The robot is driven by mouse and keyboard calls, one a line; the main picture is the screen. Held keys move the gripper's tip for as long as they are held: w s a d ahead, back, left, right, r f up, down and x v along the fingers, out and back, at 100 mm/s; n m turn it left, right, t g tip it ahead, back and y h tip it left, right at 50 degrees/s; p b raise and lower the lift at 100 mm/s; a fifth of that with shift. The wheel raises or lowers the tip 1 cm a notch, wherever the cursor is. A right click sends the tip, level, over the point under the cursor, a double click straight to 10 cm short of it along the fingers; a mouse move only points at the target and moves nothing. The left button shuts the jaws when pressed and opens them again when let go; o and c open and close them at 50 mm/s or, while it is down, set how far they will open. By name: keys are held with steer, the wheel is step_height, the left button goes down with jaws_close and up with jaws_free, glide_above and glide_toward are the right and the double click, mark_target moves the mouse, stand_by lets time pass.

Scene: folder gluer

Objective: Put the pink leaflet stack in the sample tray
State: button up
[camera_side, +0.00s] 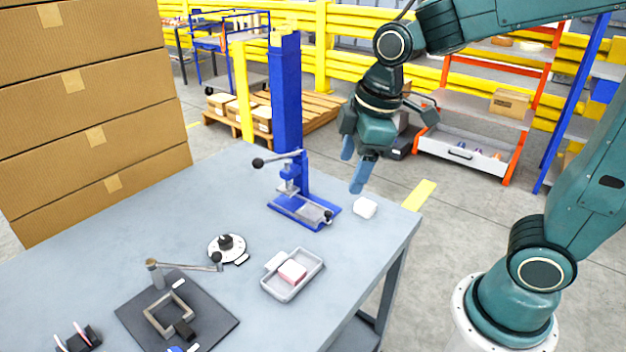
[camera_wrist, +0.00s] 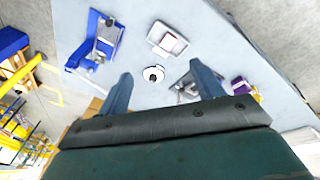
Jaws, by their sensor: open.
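The pink leaflet stack (camera_side: 292,272) is a small pink block with a paler edge. It lies inside a grey, low-walled sample tray (camera_side: 309,280) near the table's front right edge. In the wrist view the tray (camera_wrist: 184,45) shows at the top centre, with the pale stack (camera_wrist: 168,42) small inside it. My gripper (camera_side: 354,170) is open and empty, with its blue fingers pointing down, high above the table's far right side. It is well apart from the stack and tray. In the wrist view my gripper's fingers (camera_wrist: 161,72) are spread with nothing between them.
A blue press (camera_side: 290,150) stands tall at the back of the table, with a white block (camera_side: 364,207) to its right. A round dial (camera_side: 227,247) and a dark mat with a metal frame (camera_side: 170,313) lie left of the tray. Cardboard boxes (camera_side: 90,110) are stacked at left.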

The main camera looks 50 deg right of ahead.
steer(key=s+d+r+m+t, duration=0.2)
steer(key=s+d+r+m, duration=0.1)
steer(key=s+m, duration=0.6)
steer(key=shift+s+d+t, duration=0.15)
steer(key=shift+s+t, duration=0.25)
steer(key=shift+s, duration=1.25)
